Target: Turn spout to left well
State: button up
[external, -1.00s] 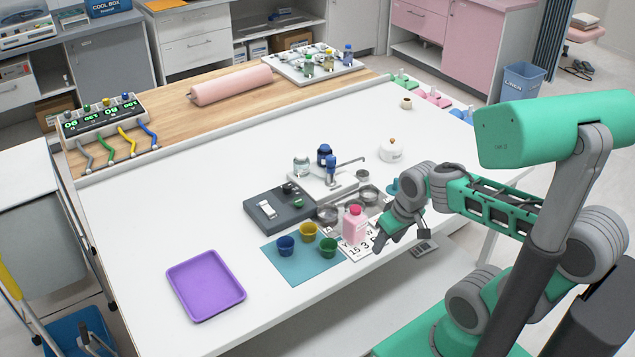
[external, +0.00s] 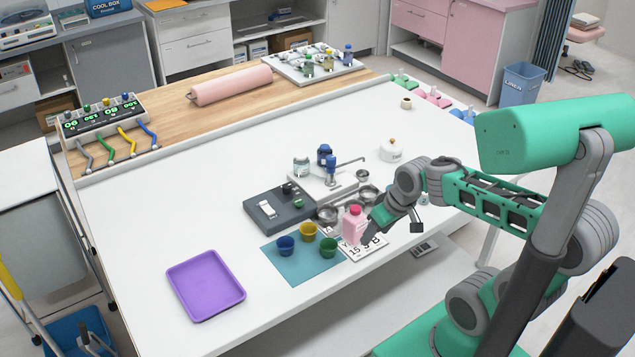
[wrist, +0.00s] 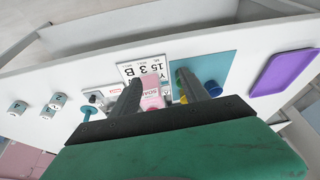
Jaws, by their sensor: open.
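In the wrist view the pink bottle (wrist: 152,100) shows between the two fingers (wrist: 160,84). Whether they touch it is unclear.
A lettered white card (external: 375,243) lies under the bottle. Blue, yellow and green cups (external: 329,247) stand on a teal mat (external: 292,271). A dark grey device (external: 279,217) sits left of the wells. A white round pot (external: 391,150) stands behind right.

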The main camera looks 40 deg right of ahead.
jog(key=w+d+r+n+t+y+b, duration=0.1)
jog(key=w+n+t+y+b, duration=0.2)
jog(key=w, duration=1)
jog(key=w+d+r+t+y+b, duration=0.1)
jog(key=w+t+y+b, duration=0.3)
jog(key=w, duration=0.9)
jog(key=w+d+f+n+t+y+b, duration=0.1)
jog(key=d+b, duration=0.2)
jog(key=d, duration=0.1)
jog(key=w+d+f+n+y+b, duration=0.1)
jog(key=w+d+f+b, duration=0.1)
jog(key=d+b, duration=0.2)
jog(key=w+d+f+n+t+y+b, duration=0.1)
jog(key=w+d+f+n+y+b, duration=0.1)
jog(key=d+b, duration=0.2)
jog(key=shift+w+d+t, duration=0.1)
jog(key=shift+d+t, duration=0.05)
jog(key=shift+t, duration=0.15)
jog(key=x, duration=0.7)
jog(key=shift+w+a+r, duration=0.1)
jog(key=shift+w+a, duration=0.15)
jog(key=shift+a, duration=0.05)
jog(key=shift+c, duration=0.2)
grip_shut()
